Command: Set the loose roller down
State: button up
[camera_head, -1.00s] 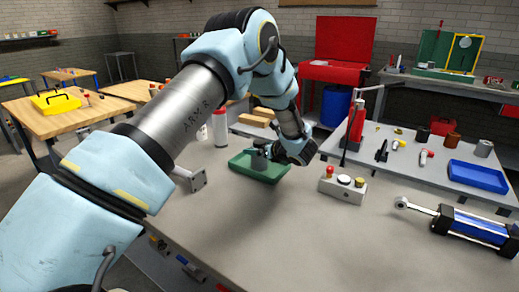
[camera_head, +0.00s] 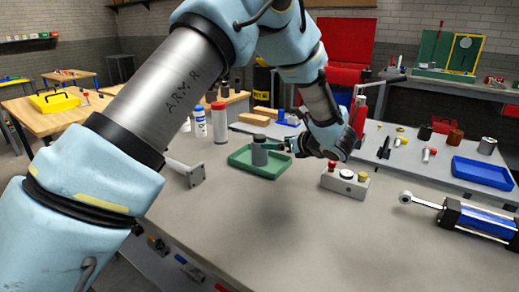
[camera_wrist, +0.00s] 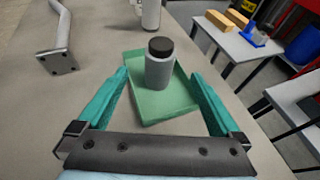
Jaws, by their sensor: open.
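The loose roller (camera_head: 259,151), a grey cylinder with a dark top, stands upright in the green tray (camera_head: 240,160). In the wrist view the roller (camera_wrist: 159,66) stands between and a little beyond the tips of my gripper (camera_wrist: 158,75), apart from both fingers. The green tray (camera_wrist: 163,109) shows beneath it. My gripper (camera_head: 285,146) is open, reaching in from the right side of the tray in the head view. The roller's base rests on the tray floor as far as I can see.
A control box with buttons (camera_head: 344,182) stands right of the tray. A metal bracket (camera_head: 187,172) is to its left, and bottles (camera_head: 219,122) stand behind. A blue cylinder (camera_head: 480,223) lies at the right. The front tabletop is clear.

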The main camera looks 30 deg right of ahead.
jog(key=shift+s, duration=0.15)
jog(key=w+a+r+m+h, duration=0.3)
jog(key=w+a+m, duration=0.1)
jog(key=w+m, duration=0.3)
jog(key=w+a+r+m+g+h, duration=0.1)
jog(key=w+a+m+g, duration=0.1)
jog(key=a+m, duration=0.5)
jog(key=w+a+r+m+g+h, duration=0.1)
jog(key=w+a+m+g, duration=0.1)
jog(key=a+m, duration=0.55)
jog(key=s+a+f+m+g+y, duration=0.1)
jog(key=s+a+m+g, duration=0.3)
jog(key=s+a+m, duration=0.4)
jog(key=s+a+f+m+g+y, duration=0.2)
jog(key=s+a+m, duration=0.7)
jog(key=a, duration=1)
jog(key=s+f+g, duration=0.1)
jog(key=s, duration=0.1)
jog(key=shift+s+a+g, duration=0.25)
jog(key=shift+s+g, duration=0.05)
jog(key=shift+g, duration=0.1)
jog(key=shift+f, duration=0.1)
